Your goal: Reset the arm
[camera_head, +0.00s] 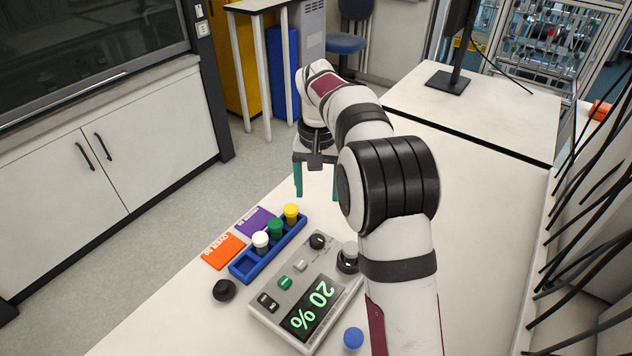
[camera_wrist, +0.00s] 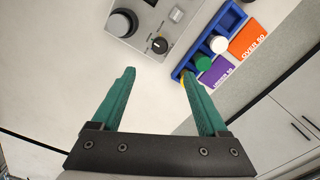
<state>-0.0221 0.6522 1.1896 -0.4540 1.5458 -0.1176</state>
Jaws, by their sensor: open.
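My gripper (camera_head: 315,190) has teal fingers that are spread apart with nothing between them. It hangs above the white bench, beyond the blue rack and the control box. In the wrist view my gripper (camera_wrist: 157,85) is open over bare bench, and its right finger partly covers the yellow cap.
A blue rack (camera_head: 241,268) holds white (camera_head: 260,240), green (camera_head: 275,229) and yellow (camera_head: 291,212) capped vials. Orange (camera_head: 222,251) and purple (camera_head: 256,222) cards lie beside it. A grey control box (camera_head: 270,308) reads "20 %". A black knob (camera_head: 224,290) and blue cap (camera_head: 353,338) lie nearby.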

